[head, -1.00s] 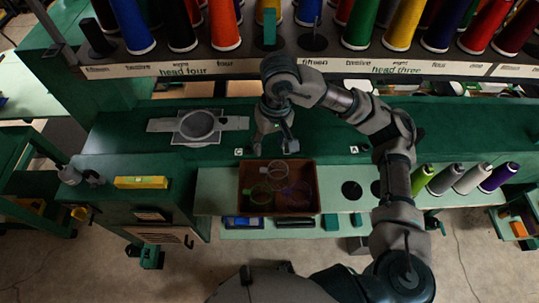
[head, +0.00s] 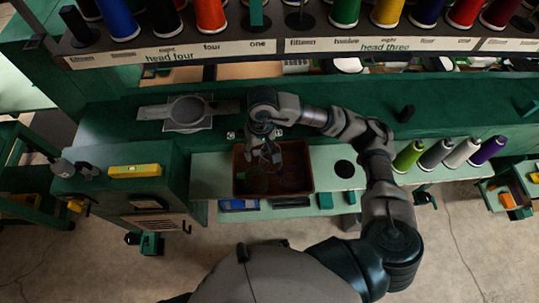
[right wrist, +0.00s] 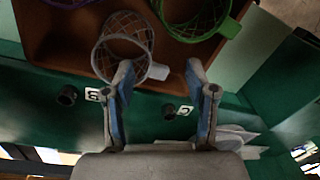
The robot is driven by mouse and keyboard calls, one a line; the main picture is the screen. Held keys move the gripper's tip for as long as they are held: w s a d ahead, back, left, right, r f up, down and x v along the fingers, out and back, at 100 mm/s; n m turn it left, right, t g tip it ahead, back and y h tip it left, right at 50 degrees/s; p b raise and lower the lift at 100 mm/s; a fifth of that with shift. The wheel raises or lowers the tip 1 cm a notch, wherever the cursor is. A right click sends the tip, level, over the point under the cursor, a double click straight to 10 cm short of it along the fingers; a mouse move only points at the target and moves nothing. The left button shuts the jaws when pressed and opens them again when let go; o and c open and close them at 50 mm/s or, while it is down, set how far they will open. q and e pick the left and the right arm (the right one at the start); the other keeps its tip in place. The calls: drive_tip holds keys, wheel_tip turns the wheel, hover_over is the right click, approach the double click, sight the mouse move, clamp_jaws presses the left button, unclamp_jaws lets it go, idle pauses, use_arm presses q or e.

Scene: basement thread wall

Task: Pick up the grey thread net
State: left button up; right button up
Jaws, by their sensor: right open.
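The grey thread net (right wrist: 122,48) is a round grey mesh net with a rim and a short pale tab. It lies in the brown tray (right wrist: 70,45), nearest my right gripper. My right gripper (right wrist: 158,72) is open, with the net's tab between its two fingertips in the picture; I cannot tell whether they touch it. In the head view my right gripper (head: 266,150) is over the back part of the tray (head: 303,188), and it partly hides the grey net. My left gripper is not in view.
A green net (right wrist: 195,22) and a purple net (right wrist: 228,6) lie beside the grey one in the tray. Thread cones (head: 435,154) stand to the right. A yellow level (head: 135,171) lies on the left cabinet. A thread wall (head: 340,42) closes off the back.

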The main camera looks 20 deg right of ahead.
sight(259, 156)
wheel_tip(259, 156, down, 4)
drive_tip(key=shift+w+r, duration=0.1)
drive_tip(key=shift+r, duration=0.1)
drive_tip(key=shift+a, duration=0.1)
drive_tip(key=shift+c, duration=0.3)
drive_tip(key=c, duration=0.8)
